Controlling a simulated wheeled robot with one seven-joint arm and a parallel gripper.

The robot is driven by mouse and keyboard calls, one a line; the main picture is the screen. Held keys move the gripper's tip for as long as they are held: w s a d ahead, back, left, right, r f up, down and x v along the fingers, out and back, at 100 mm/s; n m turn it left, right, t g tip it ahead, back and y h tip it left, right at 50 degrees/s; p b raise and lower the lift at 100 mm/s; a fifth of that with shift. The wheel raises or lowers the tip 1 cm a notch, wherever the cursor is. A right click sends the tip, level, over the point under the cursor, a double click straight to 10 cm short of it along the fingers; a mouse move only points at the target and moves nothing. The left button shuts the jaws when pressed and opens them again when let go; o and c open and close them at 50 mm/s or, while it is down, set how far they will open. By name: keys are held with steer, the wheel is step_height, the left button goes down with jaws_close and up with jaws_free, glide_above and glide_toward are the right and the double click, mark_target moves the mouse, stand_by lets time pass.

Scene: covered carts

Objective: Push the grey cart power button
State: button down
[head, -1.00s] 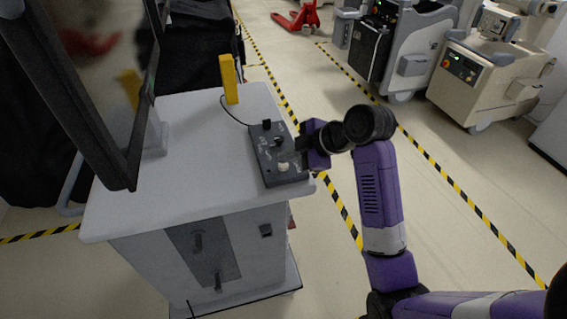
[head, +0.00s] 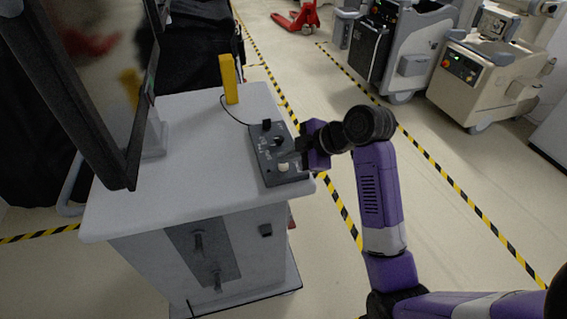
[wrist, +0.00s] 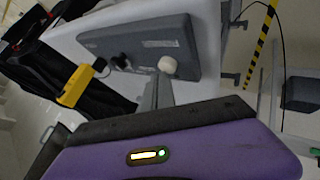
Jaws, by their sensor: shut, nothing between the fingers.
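The grey cart (head: 185,180) stands at the left with a dark grey control box (head: 285,177) on the right side of its top. The box carries a round whitish button (head: 284,167) near its front end and dark knobs behind it. In the wrist view the whitish button (wrist: 167,65) shows on the box (wrist: 190,40), close to my fingers. My gripper (head: 301,145) is shut and empty, over the right edge of the box. In the wrist view my gripper's fingers (wrist: 157,92) point at the box just below the button; whether they touch it I cannot tell.
A dark monitor (head: 85,90) rises on the cart's left. A yellow handset (head: 229,79) with a cable stands at the back of the cart top. Other carts (head: 482,78) stand at the back right. Open floor lies to the right, with yellow-black tape.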

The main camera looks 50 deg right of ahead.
mark_target(287, 166)
steer(key=shift+f, duration=0.35)
steer(key=shift+r, duration=0.1)
steer(key=shift+r+p, duration=0.3)
steer(key=shift+p, duration=0.05)
step_height(287, 166, up, 6)
steer(key=p, duration=0.5)
steer(key=shift+r, duration=0.1)
stand_by(0.3)
stand_by(0.5)
